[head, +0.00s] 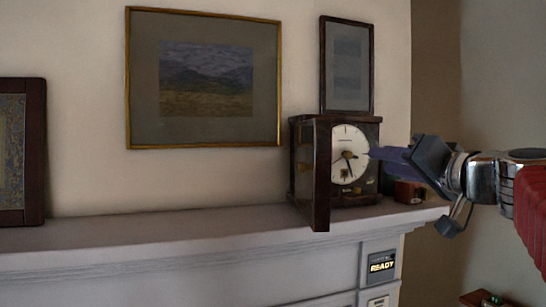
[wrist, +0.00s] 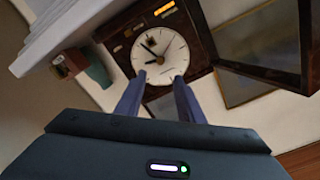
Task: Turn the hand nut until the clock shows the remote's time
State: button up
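The dark wooden clock (head: 303,165) stands on the mantel with its glass door (head: 321,175) swung open towards me. Its white dial (head: 345,140) faces out, with dark hands on it. In the wrist view the dial (wrist: 176,50) appears turned over, and its hands meet near the middle. The hand nut is too small to make out. My gripper (head: 372,153) is at the right of the dial in the head view. Its two blue fingers (wrist: 158,80) are apart over the dial's edge, with nothing between them. I cannot identify a remote.
A small brown box (head: 408,192) sits right of the clock; a teal object (wrist: 98,70) shows in the wrist view. Framed pictures (head: 204,125) hang behind.

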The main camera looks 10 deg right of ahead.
aim_at(350, 156)
jog(key=w, duration=0.4)
jog(key=w+a, duration=0.1)
jog(key=w, duration=0.3)
jog(key=w+a, duration=0.1)
jog(key=w, duration=0.3)
jog(key=shift+a, duration=0.1)
grip_shut()
